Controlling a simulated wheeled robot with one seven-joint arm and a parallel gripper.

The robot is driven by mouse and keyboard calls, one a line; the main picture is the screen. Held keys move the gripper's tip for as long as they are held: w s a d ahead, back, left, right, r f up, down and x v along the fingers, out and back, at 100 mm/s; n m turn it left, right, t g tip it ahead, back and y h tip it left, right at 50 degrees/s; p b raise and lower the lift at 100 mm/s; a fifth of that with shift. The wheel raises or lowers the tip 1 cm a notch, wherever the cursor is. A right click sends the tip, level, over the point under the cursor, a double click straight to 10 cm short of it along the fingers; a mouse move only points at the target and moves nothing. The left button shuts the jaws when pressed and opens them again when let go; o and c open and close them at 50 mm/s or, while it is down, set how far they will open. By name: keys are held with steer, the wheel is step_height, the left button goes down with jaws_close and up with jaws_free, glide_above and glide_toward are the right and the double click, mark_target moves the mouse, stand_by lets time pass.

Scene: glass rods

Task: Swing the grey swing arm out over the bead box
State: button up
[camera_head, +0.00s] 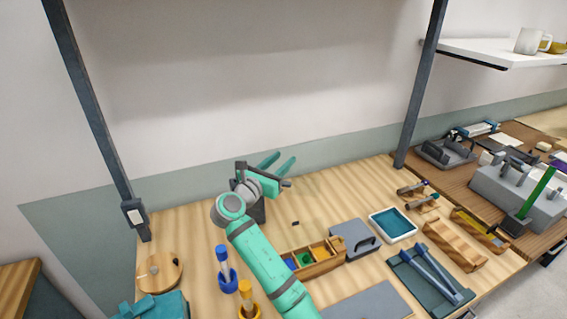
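My gripper (279,162) is above the back of the table, left of and behind the bead box. Its two teal fingers stand apart, pointing up and right, with nothing visible between them. A dark grey post (259,212) stands on the table just below my gripper, partly hidden by it. I cannot tell clearly which grey part is the swing arm, or whether my gripper touches it.
Blue (222,254) and yellow (245,290) handled items stand left of my arm. A grey block with a handle (353,240) and a teal tray (393,224) are right of the box. A round wooden piece (160,273) lies far left. The back middle table is mostly clear.

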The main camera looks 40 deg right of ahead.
steer(key=s+a+r, duration=0.6)
steer(key=s+r, duration=0.2)
steer(key=s, duration=0.3)
steer(key=shift+s+a+r, duration=0.15)
steer(key=shift+a+r, duration=0.25)
